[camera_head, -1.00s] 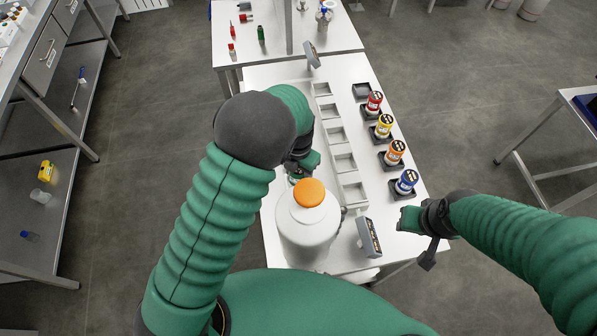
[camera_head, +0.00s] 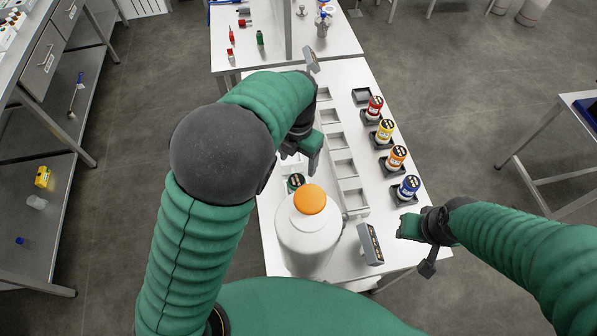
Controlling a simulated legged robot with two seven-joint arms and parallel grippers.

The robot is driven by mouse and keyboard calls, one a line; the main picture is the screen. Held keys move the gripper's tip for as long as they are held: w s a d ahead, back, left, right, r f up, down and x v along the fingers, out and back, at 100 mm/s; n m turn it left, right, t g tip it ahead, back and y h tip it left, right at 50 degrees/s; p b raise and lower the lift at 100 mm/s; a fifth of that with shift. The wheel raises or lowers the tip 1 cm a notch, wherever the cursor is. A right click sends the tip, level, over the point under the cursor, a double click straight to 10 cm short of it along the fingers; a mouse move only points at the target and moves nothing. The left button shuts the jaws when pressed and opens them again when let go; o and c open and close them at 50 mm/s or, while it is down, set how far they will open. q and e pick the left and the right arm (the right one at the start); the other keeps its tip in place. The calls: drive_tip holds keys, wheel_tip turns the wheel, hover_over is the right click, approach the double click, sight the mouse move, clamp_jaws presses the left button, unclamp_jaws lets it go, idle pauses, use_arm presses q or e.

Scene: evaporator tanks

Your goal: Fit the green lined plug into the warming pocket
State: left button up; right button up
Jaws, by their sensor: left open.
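A small jar-like plug with a dark top and green band (camera_head: 296,182) shows just behind the white bottle, mostly hidden by it. I take it to be the green lined plug. My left gripper (camera_head: 312,150) is open and empty, beyond the plug and beside the row of grey compartments (camera_head: 344,168). I cannot tell which of these is the warming pocket. My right gripper (camera_head: 408,227) is at the table's right edge, its jaw opening unclear.
A white bottle with an orange cap (camera_head: 310,199) stands at the near side. Red (camera_head: 374,106), yellow (camera_head: 385,130), orange (camera_head: 396,157) and blue (camera_head: 409,187) jars sit in black holders at right. A tilted grey panel (camera_head: 371,243) stands near the front.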

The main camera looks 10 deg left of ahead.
use_arm(q)
drive_tip(key=s+a+m+t, duration=0.1)
drive_tip(key=s+a+m, duration=0.4)
drive_tip(key=m, duration=1)
drive_tip(key=s+a+m+t, duration=0.1)
drive_tip(key=s+a+m, duration=0.3)
drive_tip(key=s+m, duration=0.5)
drive_tip(key=m, duration=0.7)
drive_tip(key=shift+a+f+m+t, duration=0.3)
drive_tip(key=shift+a+f, duration=0.05)
drive_tip(key=shift+a, duration=0.05)
drive_tip(key=shift+s+b+x, duration=0.2)
drive_tip(key=shift+b+x, duration=0.75)
drive_tip(key=shift+b, duration=0.05)
drive_tip(key=shift+s+b+x, duration=0.25)
drive_tip(key=shift+b+x, duration=0.75)
